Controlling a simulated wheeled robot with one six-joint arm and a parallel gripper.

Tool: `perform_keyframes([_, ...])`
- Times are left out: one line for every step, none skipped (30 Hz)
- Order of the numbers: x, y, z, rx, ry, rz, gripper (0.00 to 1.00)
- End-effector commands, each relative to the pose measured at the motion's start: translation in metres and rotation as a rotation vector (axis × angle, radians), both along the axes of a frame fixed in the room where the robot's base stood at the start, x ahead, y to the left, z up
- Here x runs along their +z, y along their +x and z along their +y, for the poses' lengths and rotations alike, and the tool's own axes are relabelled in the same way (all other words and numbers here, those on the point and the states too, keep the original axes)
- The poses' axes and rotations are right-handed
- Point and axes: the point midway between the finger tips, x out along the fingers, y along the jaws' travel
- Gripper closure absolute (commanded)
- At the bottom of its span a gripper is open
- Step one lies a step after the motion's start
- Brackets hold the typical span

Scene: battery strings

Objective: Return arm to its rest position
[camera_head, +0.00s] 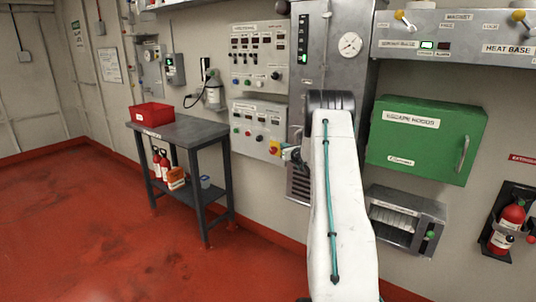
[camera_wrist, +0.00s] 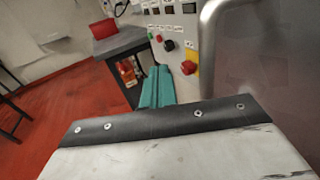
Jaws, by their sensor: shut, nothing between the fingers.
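My arm (camera_head: 334,200) is white with a teal cable. It reaches up in front of the wall panels in the head view. In the wrist view the teal fingers of my gripper (camera_wrist: 158,72) are together and empty. They point toward the grey control panel, left of a red knob on a yellow plate (camera_wrist: 189,67). I cannot tell whether they touch the panel. In the head view my arm's upper end hides part of the grey cabinet (camera_head: 312,75), and the gripper is mostly hidden.
A dark table (camera_head: 185,133) with a red bin (camera_head: 151,114) stands left of the panel. A green escape hoods box (camera_head: 425,140), a metal wall unit (camera_head: 405,220) and a fire extinguisher (camera_head: 510,222) are to the right of my arm. The red floor (camera_head: 90,230) at left is clear.

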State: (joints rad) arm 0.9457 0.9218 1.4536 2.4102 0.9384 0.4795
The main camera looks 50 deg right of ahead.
Motion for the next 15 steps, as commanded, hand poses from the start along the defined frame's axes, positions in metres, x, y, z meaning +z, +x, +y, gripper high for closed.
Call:
perform_keyframes([0.0, 0.004, 0.022, 0.012, 0.002, 0.001, 1.0])
perform_keyframes([0.001, 0.004, 0.031, 0.013, 0.003, 0.001, 1.0])
perform_keyframes([0.0, 0.005, 0.043, 0.016, 0.001, 0.003, 1.0])
perform_keyframes([0.001, 0.005, 0.051, 0.017, 0.002, 0.001, 1.0])
perform_keyframes([0.001, 0.004, 0.059, 0.019, 0.001, 0.002, 1.0])
perform_keyframes([0.0, 0.004, 0.067, 0.019, 0.002, 0.001, 1.0])
perform_keyframes([0.001, 0.003, 0.073, 0.019, 0.001, 0.001, 1.0])
perform_keyframes([0.0, 0.003, 0.079, 0.02, 0.0, 0.002, 1.0])
perform_keyframes([0.0, 0.002, 0.085, 0.02, 0.001, 0.002, 1.0])
perform_keyframes([0.0, 0.002, 0.089, 0.019, 0.001, 0.002, 1.0])
perform_keyframes([0.0, 0.001, 0.093, 0.019, 0.0, 0.001, 1.0])
perform_keyframes([0.0, 0.0, 0.097, 0.019, 0.0, 0.001, 1.0])
perform_keyframes([-0.001, 0.0, 0.099, 0.019, 0.0, 0.001, 1.0])
perform_keyframes([-0.001, -0.001, 0.101, 0.018, 0.0, 0.001, 1.0])
perform_keyframes([-0.001, -0.001, 0.103, 0.017, 0.0, 0.001, 1.0])
